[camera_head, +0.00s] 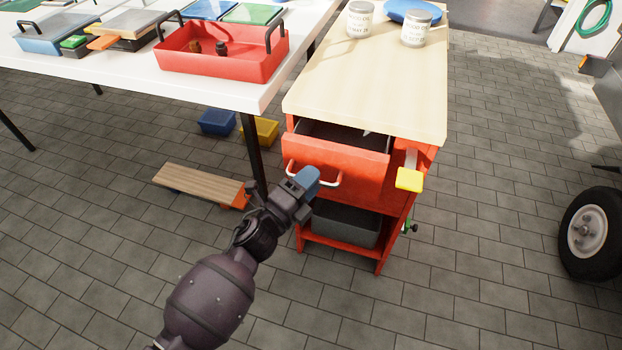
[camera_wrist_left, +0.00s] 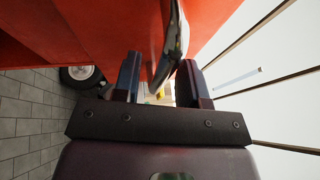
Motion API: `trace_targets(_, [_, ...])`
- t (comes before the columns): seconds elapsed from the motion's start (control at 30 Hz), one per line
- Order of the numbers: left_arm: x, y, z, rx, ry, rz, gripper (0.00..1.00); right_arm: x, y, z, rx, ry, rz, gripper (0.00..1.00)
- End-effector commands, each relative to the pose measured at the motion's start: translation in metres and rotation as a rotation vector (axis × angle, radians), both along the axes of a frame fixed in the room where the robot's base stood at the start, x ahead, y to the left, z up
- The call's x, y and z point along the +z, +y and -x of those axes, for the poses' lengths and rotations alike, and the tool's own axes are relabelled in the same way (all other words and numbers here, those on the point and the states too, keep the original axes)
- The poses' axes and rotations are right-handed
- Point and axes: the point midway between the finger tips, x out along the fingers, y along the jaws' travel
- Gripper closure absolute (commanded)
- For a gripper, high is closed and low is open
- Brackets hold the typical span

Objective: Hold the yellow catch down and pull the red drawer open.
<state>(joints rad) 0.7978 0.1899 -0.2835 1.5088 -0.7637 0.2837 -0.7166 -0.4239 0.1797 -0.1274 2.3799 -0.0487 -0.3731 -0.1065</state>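The red drawer (camera_head: 340,165) in the bench cabinet stands partly open, and its dark inside shows behind the front panel. Its pale curved handle (camera_head: 327,184) is on the drawer front. The yellow catch (camera_head: 409,180) sticks out at the cabinet's right front, beside the drawer, with nothing touching it. My left gripper (camera_head: 307,181) is at the handle and hides its middle. In the left wrist view, the left gripper's fingers (camera_wrist_left: 160,82) are apart, with the handle (camera_wrist_left: 171,50) passing between them. My right gripper is in neither view.
Two cans (camera_head: 416,29) stand on the wooden bench top (camera_head: 365,85). A grey bin (camera_head: 345,224) sits under the drawer. A white table (camera_head: 130,82) with a red tray (camera_head: 222,65) is at the left. A wooden board (camera_head: 200,184) lies low beside the cabinet.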

Motion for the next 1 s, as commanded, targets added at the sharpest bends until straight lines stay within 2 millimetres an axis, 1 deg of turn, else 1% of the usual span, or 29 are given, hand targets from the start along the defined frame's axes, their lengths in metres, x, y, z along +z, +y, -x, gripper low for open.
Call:
trace_targets(0.37, [0.0011, -0.0033, -0.0033, 0.0, 0.0, 0.0, 0.61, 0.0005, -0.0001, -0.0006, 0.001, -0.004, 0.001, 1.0])
trace_targets(0.47, [0.0011, -0.0032, -0.0033, 0.0, 0.0, 0.0, 0.75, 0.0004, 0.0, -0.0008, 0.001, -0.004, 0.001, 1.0])
trace_targets(0.6, [0.001, -0.0032, -0.0032, 0.0, 0.0, 0.0, 0.96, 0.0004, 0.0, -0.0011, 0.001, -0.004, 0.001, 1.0])
trace_targets(0.63, [0.001, -0.0032, -0.0032, 0.0, 0.0, 0.0, 1.0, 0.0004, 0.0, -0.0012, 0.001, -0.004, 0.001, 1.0])
trace_targets(0.87, [0.001, -0.003, -0.003, 0.0, 0.0, 0.0, 1.0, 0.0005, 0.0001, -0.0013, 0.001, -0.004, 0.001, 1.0])
trace_targets(1.0, [0.002, -0.0013, 0.0018, 0.0, -0.001, -0.001, 1.0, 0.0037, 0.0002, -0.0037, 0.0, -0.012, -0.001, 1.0])
